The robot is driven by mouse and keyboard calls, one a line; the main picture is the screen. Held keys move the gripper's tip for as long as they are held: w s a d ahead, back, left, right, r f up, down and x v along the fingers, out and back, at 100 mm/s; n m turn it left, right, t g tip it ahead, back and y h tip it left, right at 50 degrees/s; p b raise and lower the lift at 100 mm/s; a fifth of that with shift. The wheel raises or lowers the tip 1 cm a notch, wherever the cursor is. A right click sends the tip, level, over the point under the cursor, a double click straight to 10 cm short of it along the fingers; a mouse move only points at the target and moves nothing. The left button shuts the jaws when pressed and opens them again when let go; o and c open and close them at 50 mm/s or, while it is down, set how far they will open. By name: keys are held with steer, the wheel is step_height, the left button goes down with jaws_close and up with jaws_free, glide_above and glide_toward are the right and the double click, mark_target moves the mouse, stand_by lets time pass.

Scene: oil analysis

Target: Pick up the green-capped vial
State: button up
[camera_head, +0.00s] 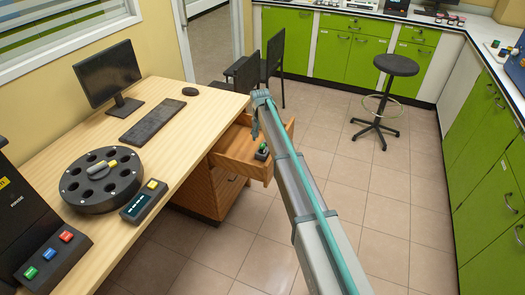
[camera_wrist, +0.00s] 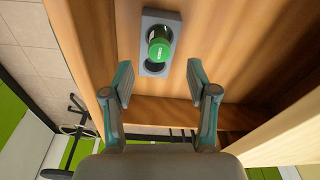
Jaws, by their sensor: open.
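The green-capped vial (camera_wrist: 160,47) stands in a small grey holder (camera_wrist: 153,68) inside an open wooden drawer (camera_head: 249,157). In the head view the vial's green cap (camera_head: 263,147) shows near the drawer's front. My gripper (camera_wrist: 160,98) is open and empty in the wrist view, with one finger on each side and the vial beyond the fingertips, apart from them. In the head view my gripper (camera_head: 257,118) is above the drawer, small and partly hidden by my arm.
The desk (camera_head: 188,122) carries a monitor (camera_head: 108,73), a keyboard (camera_head: 137,122) and a black round carousel (camera_head: 98,183). A stool (camera_head: 394,66) stands on open tiled floor.

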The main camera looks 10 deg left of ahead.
mark_target(262, 145)
steer(key=shift+w+d+f+p, duration=0.1)
steer(key=shift+f+p, duration=0.1)
steer(key=shift+f, duration=0.8)
steer(key=shift+w+a+f+p, duration=0.1)
steer(key=shift+w+f+p, duration=0.05)
steer(key=shift+f, duration=0.9)
steer(key=shift+w+d+f+p, duration=0.1)
steer(key=shift+f+p, duration=0.1)
steer(key=shift+f, duration=0.8)
jaws_close()
steer(key=shift+r, duration=0.1)
